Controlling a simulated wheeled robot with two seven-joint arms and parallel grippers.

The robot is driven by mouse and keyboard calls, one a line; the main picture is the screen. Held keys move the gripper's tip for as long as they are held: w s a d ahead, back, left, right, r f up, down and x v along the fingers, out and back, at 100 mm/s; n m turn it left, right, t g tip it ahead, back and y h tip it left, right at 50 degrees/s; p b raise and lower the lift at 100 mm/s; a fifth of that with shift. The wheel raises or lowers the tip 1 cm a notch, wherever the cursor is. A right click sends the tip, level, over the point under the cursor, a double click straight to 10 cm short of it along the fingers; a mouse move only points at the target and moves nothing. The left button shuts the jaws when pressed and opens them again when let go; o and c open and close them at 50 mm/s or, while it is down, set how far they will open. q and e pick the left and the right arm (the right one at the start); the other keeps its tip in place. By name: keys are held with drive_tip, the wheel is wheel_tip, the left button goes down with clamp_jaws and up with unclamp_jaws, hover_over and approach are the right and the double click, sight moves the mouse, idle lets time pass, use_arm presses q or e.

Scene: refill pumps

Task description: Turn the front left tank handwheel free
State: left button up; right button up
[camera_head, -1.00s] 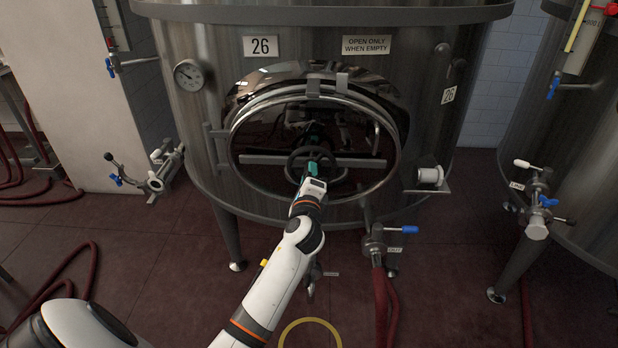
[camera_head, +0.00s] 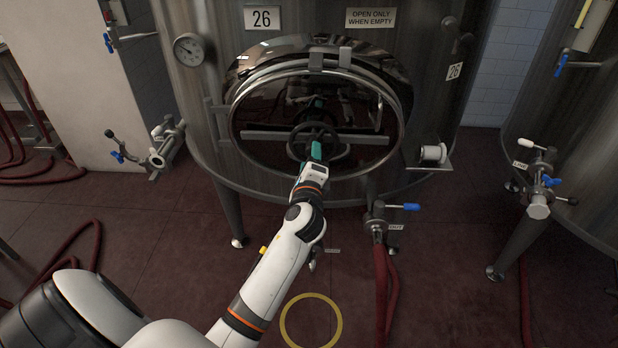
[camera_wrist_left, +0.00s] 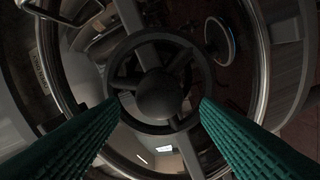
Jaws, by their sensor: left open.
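The dark handwheel (camera_head: 291,146) sits on the round steel manway door (camera_head: 240,172) low on the front of tank 26 (camera_head: 215,110). In the left wrist view the wheel's round hub (camera_wrist_left: 160,94) and spokes fill the middle. My left gripper (camera_head: 316,148) is just in front of the wheel, with teal fingers. In the left wrist view its two fingers (camera_wrist_left: 158,103) are spread apart, one each side of the hub, over the lower part of the rim. Whether they touch the rim I cannot tell. My right gripper is out of view.
A blue-handled outlet valve (camera_head: 380,222) with a red hose stands below the door at right. Another valve (camera_head: 160,155) sticks out at left. A second tank (camera_head: 585,150) stands at right. A yellow ring (camera_head: 283,325) marks the open floor in front.

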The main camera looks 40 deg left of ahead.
use_arm(q)
drive_tip(key=b+v, duration=0.1)
drive_tip(key=v, duration=0.8)
drive_tip(key=d+f+n+g+h, duration=0.1)
drive_tip(key=d+f+h, duration=0.15)
drive_tip(key=f, duration=0.75)
drive_tip(key=d+f+g+h, duration=0.2)
drive_tip(key=f+h, duration=0.1)
drive_tip(key=f, duration=0.7)
drive_tip(key=s+d+f+n+g+h, duration=0.15)
drive_tip(key=s+f, duration=0.25)
drive_tip(key=f, duration=0.5)
drive_tip(key=s+d+f+n+g+h, duration=0.15)
drive_tip(key=s+f, duration=0.25)
drive_tip(key=f, duration=0.5)
drive_tip(key=s+d+f+n+g, duration=0.2)
drive_tip(key=s+f+n+g, duration=0.2)
drive_tip(key=s+f, duration=0.9)
drive_tip(key=s+f+n+g, duration=0.2)
drive_tip(key=s+f+n, duration=0.1)
drive_tip(key=s, duration=0.7)
drive_tip(key=s+a+f+n+g+h, duration=0.1)
drive_tip(key=s+f, duration=0.4)
drive_tip(key=s, duration=0.6)
drive_tip(key=shift+s+n+g, duration=0.3)
drive_tip(key=shift+n+g, duration=0.3)
drive_tip(key=shift+n, duration=0.3)
